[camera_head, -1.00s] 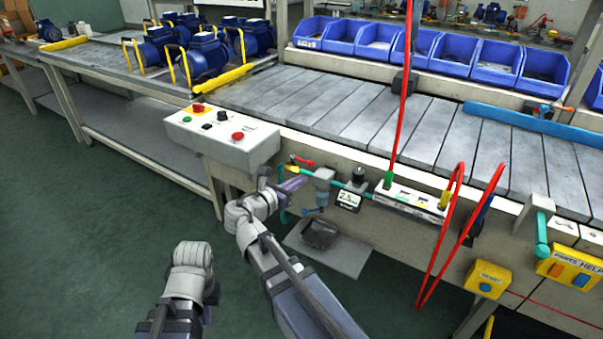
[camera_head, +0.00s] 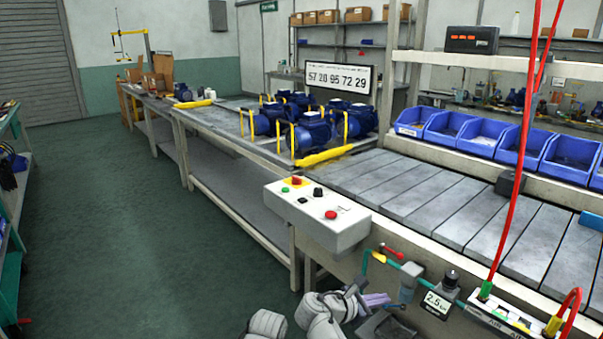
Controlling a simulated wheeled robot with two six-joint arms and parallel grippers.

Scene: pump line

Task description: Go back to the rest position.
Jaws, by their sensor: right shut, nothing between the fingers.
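My right gripper (camera_head: 377,300) shows at the bottom, right of the picture's middle. Its purple-grey fingers are together with nothing between them. It points right, below the grey control box and close to the air fittings on the bench front. I cannot tell whether it touches them. A rounded grey part of my left arm (camera_head: 268,325) shows at the bottom edge, left of the right wrist. My left gripper's fingers are out of the picture.
The control box (camera_head: 318,214) with its buttons sticks out above my right gripper. A gauge reading 2.5 (camera_head: 437,302) and a red hose (camera_head: 515,190) are to the right. Blue pumps (camera_head: 313,133) stand on the far bench. Green floor (camera_head: 130,220) on the left is clear.

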